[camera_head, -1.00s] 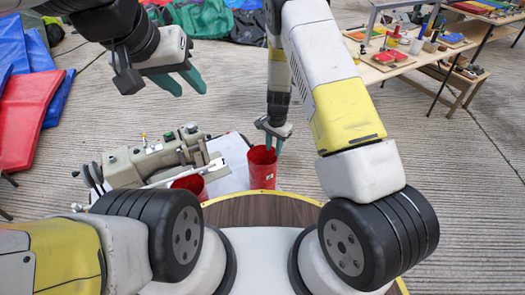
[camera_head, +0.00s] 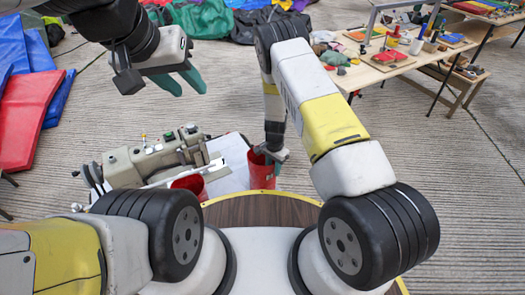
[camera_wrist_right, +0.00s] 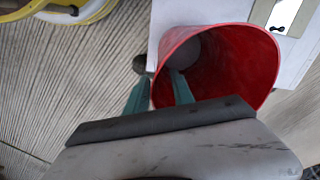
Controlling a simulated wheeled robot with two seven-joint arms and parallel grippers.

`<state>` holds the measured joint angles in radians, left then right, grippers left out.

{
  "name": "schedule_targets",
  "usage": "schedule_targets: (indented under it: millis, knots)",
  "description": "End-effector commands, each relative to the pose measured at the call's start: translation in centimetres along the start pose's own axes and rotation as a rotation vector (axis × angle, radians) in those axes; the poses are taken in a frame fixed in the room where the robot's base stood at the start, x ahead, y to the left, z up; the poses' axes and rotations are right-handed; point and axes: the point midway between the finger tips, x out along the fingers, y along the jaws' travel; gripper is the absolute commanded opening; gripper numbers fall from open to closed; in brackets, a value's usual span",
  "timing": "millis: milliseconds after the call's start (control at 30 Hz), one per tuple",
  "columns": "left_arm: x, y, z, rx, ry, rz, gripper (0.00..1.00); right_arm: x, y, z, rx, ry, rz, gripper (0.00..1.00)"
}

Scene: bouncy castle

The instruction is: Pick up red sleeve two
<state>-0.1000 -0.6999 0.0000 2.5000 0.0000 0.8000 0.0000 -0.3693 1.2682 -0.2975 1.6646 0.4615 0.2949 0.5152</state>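Two red sleeves stand by the beige machine; no label tells which is two. The right-hand red sleeve (camera_head: 261,176) is upright, its mouth open upward. My right gripper (camera_head: 273,155) is down at its rim. In the right wrist view my right gripper (camera_wrist_right: 157,92) is open, with one finger inside the red sleeve (camera_wrist_right: 235,68) and one outside, the wall between them and gaps showing. The other red sleeve (camera_head: 190,184) is partly hidden behind my arm. My left gripper (camera_head: 181,82) is open and empty, high at the upper left.
The beige sewing machine (camera_head: 150,162) stands left of the sleeves, with a white sheet (camera_head: 232,160) beside them. A wooden table (camera_head: 385,62) with small items stands at upper right. Red and blue mats (camera_head: 28,115) lie at the left. The ribbed floor at right is clear.

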Motion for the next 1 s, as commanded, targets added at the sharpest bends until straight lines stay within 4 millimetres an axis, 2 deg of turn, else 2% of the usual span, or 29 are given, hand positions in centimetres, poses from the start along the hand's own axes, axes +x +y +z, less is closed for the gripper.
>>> schedule_targets:
  millis: [100,233,267,1000]
  knots:
    - [0.0,0.0,0.0,0.0,0.0,0.0,0.36,-0.03,-0.01,0.0,0.0,0.0,0.0,0.29]
    - [0.0,0.0,0.0,0.0,0.0,0.0,0.36,-0.04,0.0,0.0,0.0,0.0,0.0,0.03]
    - [0.0,0.0,0.0,0.0,0.0,0.0,0.36,-0.04,0.0,0.01,0.0,0.0,0.0,0.0]
    - [0.0,0.0,0.0,0.0,0.0,0.0,0.36,-0.07,-0.01,0.0,0.0,0.0,0.0,0.0]
